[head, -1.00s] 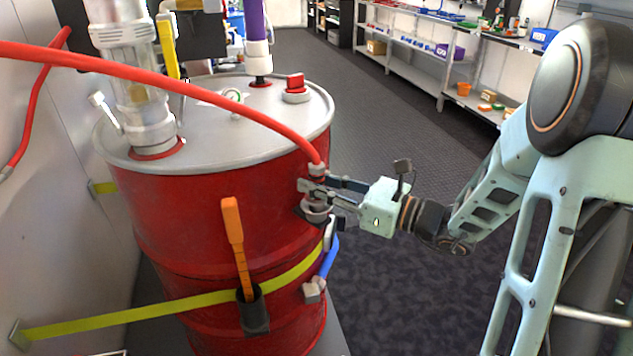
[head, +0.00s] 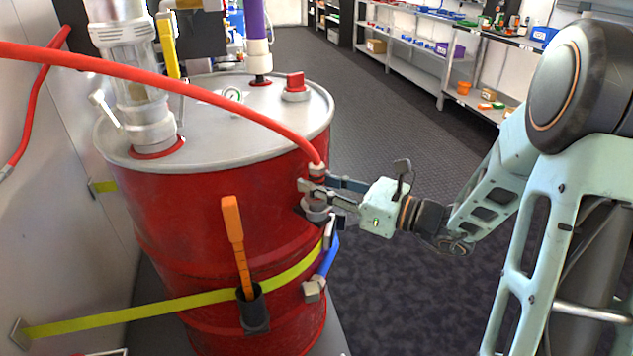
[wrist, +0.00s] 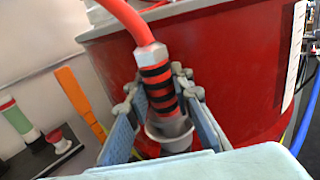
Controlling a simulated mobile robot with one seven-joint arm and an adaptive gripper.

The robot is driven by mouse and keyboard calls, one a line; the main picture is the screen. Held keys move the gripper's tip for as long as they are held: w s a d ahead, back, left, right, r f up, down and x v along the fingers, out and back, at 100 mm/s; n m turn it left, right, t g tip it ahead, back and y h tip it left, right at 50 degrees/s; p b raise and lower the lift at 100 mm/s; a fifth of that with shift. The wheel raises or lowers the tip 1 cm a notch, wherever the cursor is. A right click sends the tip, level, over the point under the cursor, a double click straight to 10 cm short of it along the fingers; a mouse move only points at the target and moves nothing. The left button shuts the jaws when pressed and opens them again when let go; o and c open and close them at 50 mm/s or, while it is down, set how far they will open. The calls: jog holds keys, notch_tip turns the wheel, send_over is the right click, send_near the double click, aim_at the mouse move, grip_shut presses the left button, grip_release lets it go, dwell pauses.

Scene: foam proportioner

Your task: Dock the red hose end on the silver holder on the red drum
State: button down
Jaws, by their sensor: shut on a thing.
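The red hose (head: 230,105) arcs over the drum lid from the left and comes down to its end at the drum's right side. In the wrist view the hose end (wrist: 154,80) has a grey collar and black bands. My gripper (head: 318,190) is shut on the hose end, one finger on each side. The silver holder (head: 316,214) is on the right side of the red drum (head: 190,225). In the wrist view the holder's cup (wrist: 170,132) is right below the hose end, which is slightly tilted. The fingers partly hide the cup, and I cannot tell how deep the end sits.
A blue hose (head: 328,258) with a grey fitting hangs just below the holder. An orange-handled tool (head: 235,235) stands in a dark pocket on the drum front. A yellow strap (head: 150,308) rings the drum. Open floor (head: 420,290) lies to the right.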

jog(key=shift+f, duration=0.45)
jog(key=c, duration=2)
grip_release()
jog(key=p+v, duration=0.1)
jog(key=v, duration=1)
